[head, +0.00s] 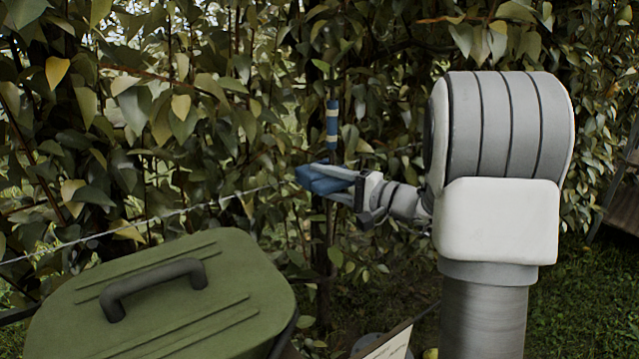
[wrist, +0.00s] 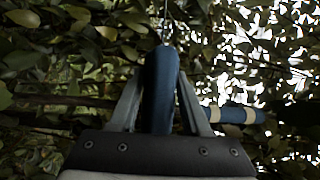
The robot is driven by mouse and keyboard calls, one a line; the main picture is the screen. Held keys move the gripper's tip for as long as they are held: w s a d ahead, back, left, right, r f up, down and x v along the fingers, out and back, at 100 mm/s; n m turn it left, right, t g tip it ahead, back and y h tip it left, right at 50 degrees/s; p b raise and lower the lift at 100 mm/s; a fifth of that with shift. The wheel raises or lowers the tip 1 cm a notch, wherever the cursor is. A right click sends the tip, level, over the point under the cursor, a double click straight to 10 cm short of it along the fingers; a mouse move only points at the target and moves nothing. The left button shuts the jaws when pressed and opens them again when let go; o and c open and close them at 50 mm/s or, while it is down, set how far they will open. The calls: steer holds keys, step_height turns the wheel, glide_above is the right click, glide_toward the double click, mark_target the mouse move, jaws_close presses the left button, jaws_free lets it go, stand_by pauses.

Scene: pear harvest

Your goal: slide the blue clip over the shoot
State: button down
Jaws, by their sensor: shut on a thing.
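The blue clip (head: 312,177) is held in my gripper (head: 340,182), which is shut on it and points left in the head view. In the wrist view the clip (wrist: 160,85) stands between the two grey fingers of my gripper (wrist: 157,100). A shoot carries a blue sleeve with cream bands (head: 332,125), just above the clip in the head view. The banded sleeve (wrist: 235,115) also shows right of the fingers in the wrist view. The clip overlaps the shoot's line; whether it is around the shoot or only in front cannot be told.
Dense foliage (head: 180,100) fills the background. A thin wire (head: 180,211) crosses it at the left, at about the clip's height. A green lidded box (head: 215,280) with a dark handle (head: 150,287) stands at the lower left. A pale board (head: 392,345) shows at the bottom.

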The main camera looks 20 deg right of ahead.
steer(key=c, duration=0.7)
jaws_free()
steer(key=shift+d, duration=0.3)
steer(key=p+v, duration=0.2)
steer(key=v, duration=1.5)
steer(key=shift+s+d+p, duration=0.1)
steer(key=shift+s+p, duration=0.1)
steer(key=shift+p, duration=0.1)
